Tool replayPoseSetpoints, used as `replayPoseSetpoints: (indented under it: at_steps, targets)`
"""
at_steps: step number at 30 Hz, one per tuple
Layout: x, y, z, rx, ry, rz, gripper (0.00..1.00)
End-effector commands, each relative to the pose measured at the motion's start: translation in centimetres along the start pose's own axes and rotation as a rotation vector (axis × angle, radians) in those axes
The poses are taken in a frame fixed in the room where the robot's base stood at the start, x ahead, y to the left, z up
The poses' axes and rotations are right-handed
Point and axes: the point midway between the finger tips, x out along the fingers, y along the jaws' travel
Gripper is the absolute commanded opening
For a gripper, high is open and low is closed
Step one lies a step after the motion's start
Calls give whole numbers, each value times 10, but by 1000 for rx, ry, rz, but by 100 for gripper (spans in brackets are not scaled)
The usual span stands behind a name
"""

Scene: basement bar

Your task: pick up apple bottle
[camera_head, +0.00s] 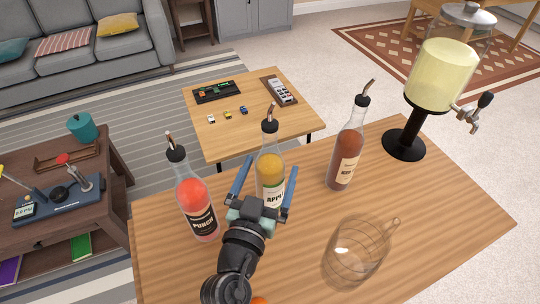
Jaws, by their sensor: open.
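The apple bottle (270,168) stands upright on the wooden bar top, with amber liquid, a black pourer and a pale label reading "APPL". My gripper (264,176) is open, with one blue finger to the left of the bottle and one to the right. The bottle shows between the fingers, and its lower part is hidden by my gripper. I cannot tell whether either finger touches the glass.
A red punch bottle (196,203) stands close on the left. A brown-red bottle (346,155) stands to the right. A clear glass pitcher (355,252) is at front right, and a yellow drink dispenser (440,76) at back right. The right part of the bar top (450,205) is clear.

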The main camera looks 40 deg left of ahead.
Motion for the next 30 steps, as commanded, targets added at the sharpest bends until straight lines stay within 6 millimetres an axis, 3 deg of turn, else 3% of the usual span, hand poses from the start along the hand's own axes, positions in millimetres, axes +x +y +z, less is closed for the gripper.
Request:
replayPoseSetpoints:
  at_steps: [7,17,30]
  targets:
    - [34,0,-2,-1,1,0,100]
    - [39,0,0,0,0,0,100]
    - [39,0,0,0,0,0,23]
